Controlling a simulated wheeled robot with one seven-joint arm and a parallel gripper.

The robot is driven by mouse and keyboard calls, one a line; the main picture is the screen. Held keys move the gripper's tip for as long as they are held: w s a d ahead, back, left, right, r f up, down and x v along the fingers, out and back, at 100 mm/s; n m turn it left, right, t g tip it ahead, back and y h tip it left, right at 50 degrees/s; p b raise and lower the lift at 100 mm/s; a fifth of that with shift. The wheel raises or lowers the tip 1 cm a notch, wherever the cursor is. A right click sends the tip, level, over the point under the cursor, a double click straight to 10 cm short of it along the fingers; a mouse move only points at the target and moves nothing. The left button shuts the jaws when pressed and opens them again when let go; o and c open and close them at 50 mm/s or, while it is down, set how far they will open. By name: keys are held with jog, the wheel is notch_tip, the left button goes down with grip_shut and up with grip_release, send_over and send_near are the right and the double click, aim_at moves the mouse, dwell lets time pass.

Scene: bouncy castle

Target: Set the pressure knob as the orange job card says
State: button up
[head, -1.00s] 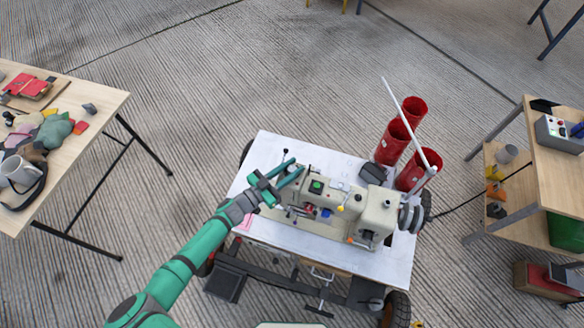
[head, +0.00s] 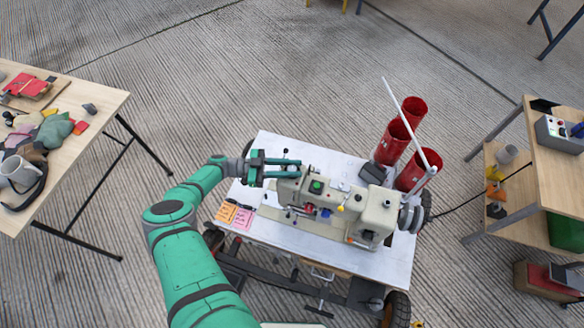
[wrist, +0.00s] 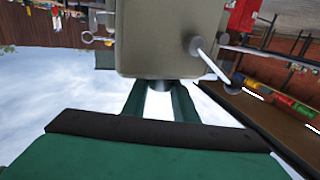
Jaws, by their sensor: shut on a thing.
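The sewing machine (head: 350,208) stands on a white table, its left end facing my gripper. My gripper (head: 297,168) reaches in from the left at the top of that end. In the wrist view my gripper (wrist: 158,98) has its two green fingers on either side of a small grey knob (wrist: 158,84) at the edge of the machine's beige body (wrist: 165,35). It is shut on this knob, which my fingers partly hide. The knob's mark and scale do not show. The orange job card (head: 226,212) lies on the table's left part; its writing is too small to read.
A pink card (head: 243,218) lies beside the orange one. Several red cylinders (head: 392,142) and a white rod (head: 398,105) stand behind the machine. A dark block (head: 372,173) lies on the white table (head: 275,145). Cluttered tables stand at left and right.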

jog(key=shift+m+g, duration=0.3)
jog(key=shift+g, duration=0.2)
jog(key=o, duration=1)
jog(key=shift+o, duration=0.2)
jog(key=shift+a, duration=0.15)
jog(key=a, duration=0.7)
jog(key=shift+w, duration=0.15)
jog(key=shift+a, duration=0.15)
